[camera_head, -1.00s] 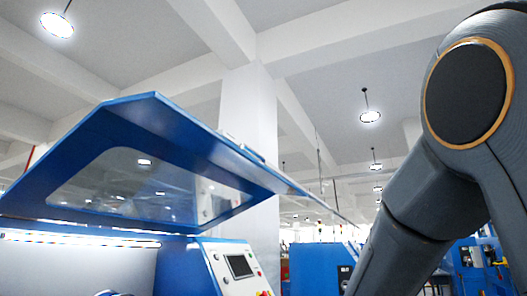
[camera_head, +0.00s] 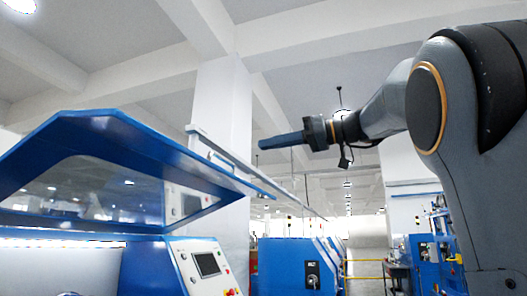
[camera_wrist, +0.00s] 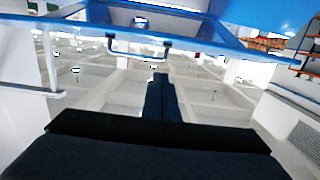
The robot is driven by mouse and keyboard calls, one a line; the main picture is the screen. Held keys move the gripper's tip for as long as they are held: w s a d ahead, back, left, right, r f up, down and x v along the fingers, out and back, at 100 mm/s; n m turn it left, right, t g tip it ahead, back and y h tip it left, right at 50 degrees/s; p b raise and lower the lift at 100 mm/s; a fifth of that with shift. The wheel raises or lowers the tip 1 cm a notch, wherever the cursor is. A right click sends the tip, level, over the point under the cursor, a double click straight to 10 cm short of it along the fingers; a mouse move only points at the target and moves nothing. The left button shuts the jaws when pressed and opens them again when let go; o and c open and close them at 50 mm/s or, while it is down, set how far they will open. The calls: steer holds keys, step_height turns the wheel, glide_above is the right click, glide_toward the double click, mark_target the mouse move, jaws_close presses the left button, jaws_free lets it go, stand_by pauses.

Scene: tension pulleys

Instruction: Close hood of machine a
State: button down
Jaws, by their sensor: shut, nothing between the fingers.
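The hood (camera_head: 95,126) of the machine is a blue frame with a clear window, raised open at the left of the head view. My gripper (camera_head: 265,143) is to the right of the hood's right corner and a little above it, with its dark fingers pointing left. The fingers are shut and empty, apart from the hood.
A control panel (camera_head: 205,264) with a screen and buttons is on the machine below the hood. A white column (camera_head: 222,100) stands behind. Other blue machines (camera_head: 290,265) stand farther back. The space around my gripper looks clear.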

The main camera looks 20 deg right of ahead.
steer(key=w+a+f+p, duration=0.4)
steer(key=w+a, duration=0.1)
steer(key=a, duration=0.2)
steer(key=shift+w+a+f, duration=0.15)
steer(key=shift+a+f, duration=0.05)
steer(key=shift+f, duration=0.1)
steer(key=shift+d+f, duration=0.1)
steer(key=shift+f, duration=0.05)
